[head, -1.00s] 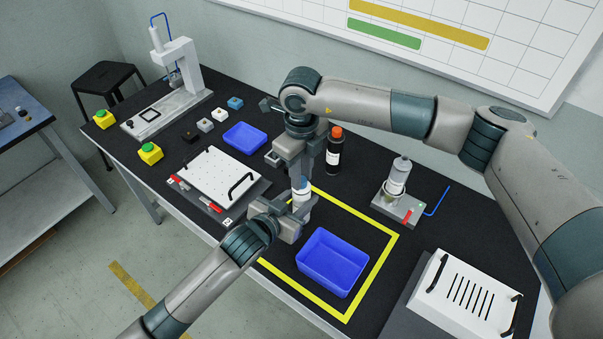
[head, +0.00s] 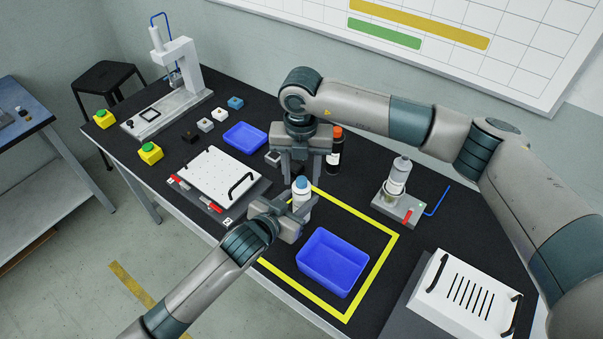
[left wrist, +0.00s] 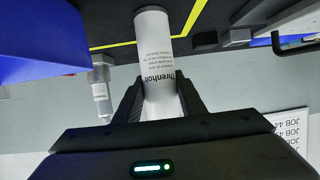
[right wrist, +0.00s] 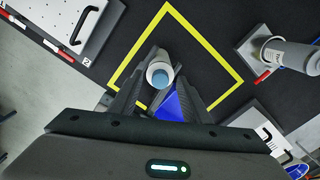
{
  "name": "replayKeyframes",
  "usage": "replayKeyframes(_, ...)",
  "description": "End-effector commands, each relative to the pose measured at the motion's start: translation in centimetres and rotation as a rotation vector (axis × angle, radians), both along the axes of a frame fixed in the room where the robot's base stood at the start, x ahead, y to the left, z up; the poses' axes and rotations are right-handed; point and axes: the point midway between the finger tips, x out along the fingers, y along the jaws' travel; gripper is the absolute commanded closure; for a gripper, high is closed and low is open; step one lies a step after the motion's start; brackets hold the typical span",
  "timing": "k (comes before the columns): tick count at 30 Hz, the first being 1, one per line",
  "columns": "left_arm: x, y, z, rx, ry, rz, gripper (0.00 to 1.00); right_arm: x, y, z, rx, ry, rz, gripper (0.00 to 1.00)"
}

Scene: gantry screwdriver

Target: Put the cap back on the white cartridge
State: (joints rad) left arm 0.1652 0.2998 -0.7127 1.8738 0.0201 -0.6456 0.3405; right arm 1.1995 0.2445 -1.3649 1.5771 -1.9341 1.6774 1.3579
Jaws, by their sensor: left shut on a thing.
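My left gripper (head: 297,209) is shut around the cartridge's body. In the left wrist view the cartridge (left wrist: 155,40) shows its printed label between the fingers; its cap is out of sight there. My right gripper (head: 300,177) is open and empty, above and behind the cap in the head view. In the right wrist view the cap (right wrist: 159,75) shows between the spread fingers, apart from them. I cannot tell whether the cartridge touches the table.
A blue bin (head: 333,262) stands just right of the cartridge. A dark bottle with an orange cap (head: 337,134) is close beside my right gripper. A white perforated plate (head: 218,174) lies to the left. A fixture holding a grey-white cylinder (head: 397,177) stands to the right.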

Motion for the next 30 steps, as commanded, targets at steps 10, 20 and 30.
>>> replayKeyframes(10,0.0,0.0,-0.1,0.001,0.002,0.000,1.00,0.0,0.0,0.6,0.001,-0.001,0.001,0.57)
replayKeyframes(20,0.0,0.0,-0.1,0.001,0.002,0.000,1.00,0.1,0.0,5.0,0.001,-0.003,0.001,0.57)
replayKeyframes(30,0.0,0.0,-0.1,0.000,0.002,0.000,1.00,0.0,0.0,10.5,0.000,-0.002,0.001,0.57)
